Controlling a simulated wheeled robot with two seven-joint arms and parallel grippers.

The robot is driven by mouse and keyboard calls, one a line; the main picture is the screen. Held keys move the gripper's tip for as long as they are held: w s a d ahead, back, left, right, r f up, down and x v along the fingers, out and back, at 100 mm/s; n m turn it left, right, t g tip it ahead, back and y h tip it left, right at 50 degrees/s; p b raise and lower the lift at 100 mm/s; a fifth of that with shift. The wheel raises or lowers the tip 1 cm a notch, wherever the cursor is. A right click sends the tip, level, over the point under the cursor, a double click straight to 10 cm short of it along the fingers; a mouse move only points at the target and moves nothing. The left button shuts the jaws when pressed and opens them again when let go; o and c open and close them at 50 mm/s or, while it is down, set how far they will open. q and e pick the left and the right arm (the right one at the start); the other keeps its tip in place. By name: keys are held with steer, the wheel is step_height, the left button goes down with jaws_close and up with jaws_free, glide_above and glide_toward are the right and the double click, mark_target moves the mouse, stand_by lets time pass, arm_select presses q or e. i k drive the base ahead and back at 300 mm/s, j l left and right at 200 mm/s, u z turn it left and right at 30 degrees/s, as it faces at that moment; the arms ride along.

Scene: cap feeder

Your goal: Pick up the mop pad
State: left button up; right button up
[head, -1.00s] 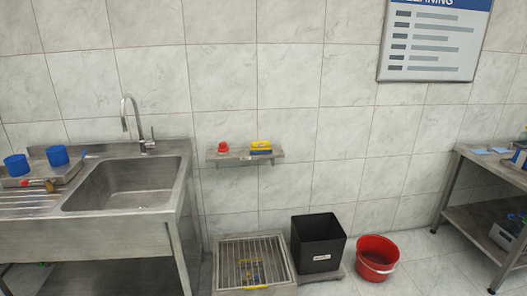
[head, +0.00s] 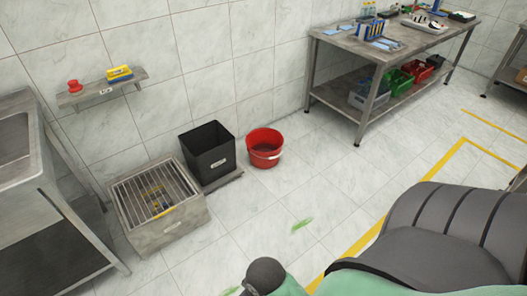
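I cannot make out a mop pad for certain. Flat light-blue pieces lie on the metal workbench (head: 359,43) at the upper right; one (head: 388,45) is near its front edge. They are too small to identify. Neither of my grippers is in the head view.
A black bin (head: 209,152), a red bucket (head: 264,146) and a grated floor box (head: 160,232) stand along the wall. A small shelf (head: 100,92) holds a red item and a yellow-blue box. Green smears (head: 301,224) mark the mostly clear floor. A large grey-green shape blocks the lower right.

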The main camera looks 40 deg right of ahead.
mark_target(120, 74)
steer(key=u, duration=0.3)
steer(key=i+l+u, duration=0.2)
steer(key=l, duration=0.15)
steer(key=i+l+u, duration=0.25)
steer(key=l+u, duration=0.2)
steer(key=l, duration=0.3)
steer(key=i+l+u, duration=0.2)
steer(key=l, duration=0.2)
